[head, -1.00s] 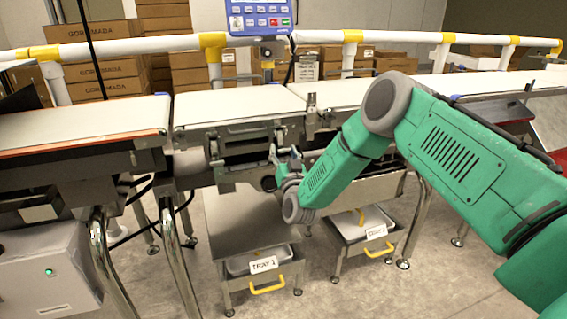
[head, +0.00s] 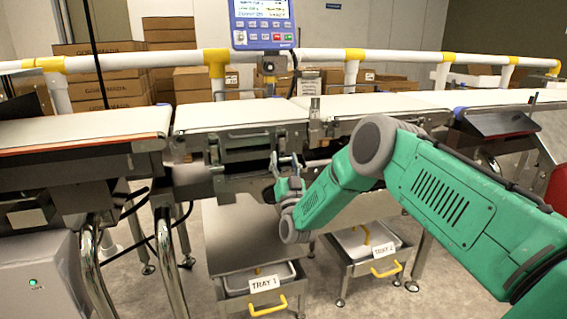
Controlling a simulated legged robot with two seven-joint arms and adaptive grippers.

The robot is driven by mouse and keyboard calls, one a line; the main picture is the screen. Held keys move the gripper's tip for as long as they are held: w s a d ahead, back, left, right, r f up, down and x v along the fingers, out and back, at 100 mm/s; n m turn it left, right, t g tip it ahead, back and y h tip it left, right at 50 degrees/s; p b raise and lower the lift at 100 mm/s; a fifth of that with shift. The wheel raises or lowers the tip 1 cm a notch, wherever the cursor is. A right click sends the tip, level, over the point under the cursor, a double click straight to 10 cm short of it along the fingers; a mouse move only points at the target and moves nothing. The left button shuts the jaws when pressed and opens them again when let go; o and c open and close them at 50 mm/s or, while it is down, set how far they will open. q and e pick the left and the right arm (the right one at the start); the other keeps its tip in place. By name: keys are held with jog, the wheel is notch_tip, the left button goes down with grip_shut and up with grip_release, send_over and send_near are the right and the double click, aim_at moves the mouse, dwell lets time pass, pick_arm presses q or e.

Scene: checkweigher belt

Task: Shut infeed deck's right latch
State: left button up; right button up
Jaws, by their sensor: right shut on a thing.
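The infeed deck (head: 235,114) appears to be the white-topped belt section in the middle, with a metal frame and bracketry along its front. My right gripper (head: 286,161) is at the right end of that front, below the belt edge, with its fingers pointing up. It is shut on a small metal part that I take to be the right latch; the fingers and bracketry mostly hide it, and its exact position cannot be told. Another metal fitting (head: 214,152) shows at the left of the same front. My left gripper is not in view.
Trays marked TRAY 1 (head: 262,283) and TRAY 2 (head: 386,252) stand below, with yellow handles. A belt with an orange edge (head: 80,143) lies left. A blue display (head: 263,24) and white-yellow rail (head: 420,57) stand behind. A grey box (head: 40,275) is at lower left.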

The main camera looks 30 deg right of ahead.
jog(key=o, duration=1.2)
jog(key=shift+s+f, duration=0.15)
jog(key=shift+f, duration=0.2)
jog(key=shift+o, duration=0.2)
jog(key=shift+r, duration=0.1)
jog(key=v, duration=1.2)
